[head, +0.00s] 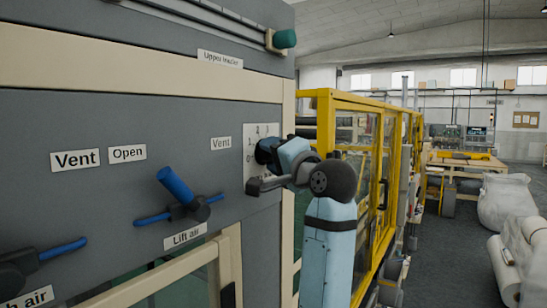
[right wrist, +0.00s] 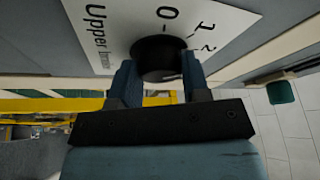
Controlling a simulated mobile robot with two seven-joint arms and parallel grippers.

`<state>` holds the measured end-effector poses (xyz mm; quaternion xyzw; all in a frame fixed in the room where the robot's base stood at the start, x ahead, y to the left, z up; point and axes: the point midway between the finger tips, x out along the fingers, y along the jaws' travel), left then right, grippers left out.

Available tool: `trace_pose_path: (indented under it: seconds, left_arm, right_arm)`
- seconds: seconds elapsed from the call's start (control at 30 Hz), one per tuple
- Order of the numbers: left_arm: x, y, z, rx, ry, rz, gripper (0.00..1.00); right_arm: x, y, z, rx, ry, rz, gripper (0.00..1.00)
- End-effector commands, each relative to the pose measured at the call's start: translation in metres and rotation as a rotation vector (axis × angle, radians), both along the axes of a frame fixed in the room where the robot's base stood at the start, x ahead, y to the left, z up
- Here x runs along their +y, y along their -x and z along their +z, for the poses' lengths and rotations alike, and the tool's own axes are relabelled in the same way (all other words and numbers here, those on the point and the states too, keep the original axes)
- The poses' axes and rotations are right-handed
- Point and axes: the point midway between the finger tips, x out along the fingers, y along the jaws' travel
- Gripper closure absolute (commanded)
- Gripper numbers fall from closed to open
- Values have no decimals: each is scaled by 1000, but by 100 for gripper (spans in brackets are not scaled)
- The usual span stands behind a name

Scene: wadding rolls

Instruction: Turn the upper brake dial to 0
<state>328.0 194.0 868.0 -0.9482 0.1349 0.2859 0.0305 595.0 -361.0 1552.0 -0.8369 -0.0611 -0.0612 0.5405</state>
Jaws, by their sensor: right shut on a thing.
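The upper brake dial is a round black knob (right wrist: 160,56) on a white scale plate (right wrist: 98,18) in the right wrist view. The plate carries the printed marks 0, 1 and 2 and the word "Upper"; the word after it is partly unreadable. My right gripper (right wrist: 160,72) is shut on the knob, one blue finger on each side of it. I cannot tell which number the knob points at. In the head view my right gripper (head: 264,154) is at the plate (head: 251,134) near the panel's right edge and hides the knob. My left gripper is not in view.
Left of the dial the grey panel holds a blue-handled Lift air valve (head: 178,190) and Vent and Open labels. A green knob (head: 285,39) sits above. A yellow-framed guard (head: 375,110) stands behind my right arm.

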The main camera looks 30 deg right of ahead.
Motion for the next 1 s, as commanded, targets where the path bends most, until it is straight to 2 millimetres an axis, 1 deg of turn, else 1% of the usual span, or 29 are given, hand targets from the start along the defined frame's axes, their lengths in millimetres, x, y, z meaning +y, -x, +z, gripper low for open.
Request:
trace_pose_path:
  seconds: [0.07,0.6,1.0]
  left_arm:
    - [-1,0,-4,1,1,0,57]
    - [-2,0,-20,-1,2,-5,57]
    - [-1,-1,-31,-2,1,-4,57]
  right_arm:
    - [-2,0,-3,-26,70,-3,81]
    - [-4,-1,-4,-224,549,-2,81]
    - [-6,-2,-4,-354,861,-3,81]
